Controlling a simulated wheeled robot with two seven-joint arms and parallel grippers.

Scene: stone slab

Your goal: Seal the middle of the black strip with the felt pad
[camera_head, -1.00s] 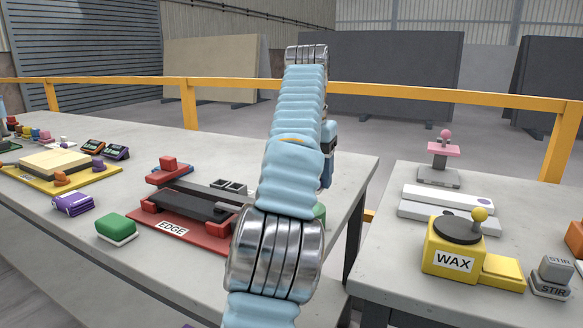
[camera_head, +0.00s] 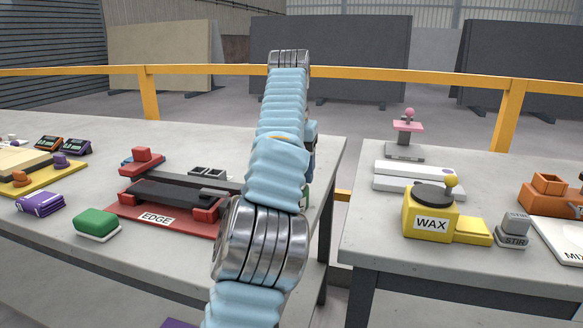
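The black strip (camera_head: 172,196) lies in the red holder labelled EDGE (camera_head: 136,213) on the left table. Its right end is close to the arm that covers the middle of the view. A green block with a white underside (camera_head: 96,223) sits left of the holder; I cannot tell for sure whether it is the felt pad. A small green patch (camera_head: 305,197) shows behind the arm, mostly hidden. My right arm rises through the middle, and its gripper fingers are hidden behind it. My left gripper is not in view.
A yellow WAX pot (camera_head: 431,215) stands on the right table with a STIR block (camera_head: 513,230) beside it. A purple block (camera_head: 40,202) and a yellow tray (camera_head: 62,180) are at left. A gap separates the two tables.

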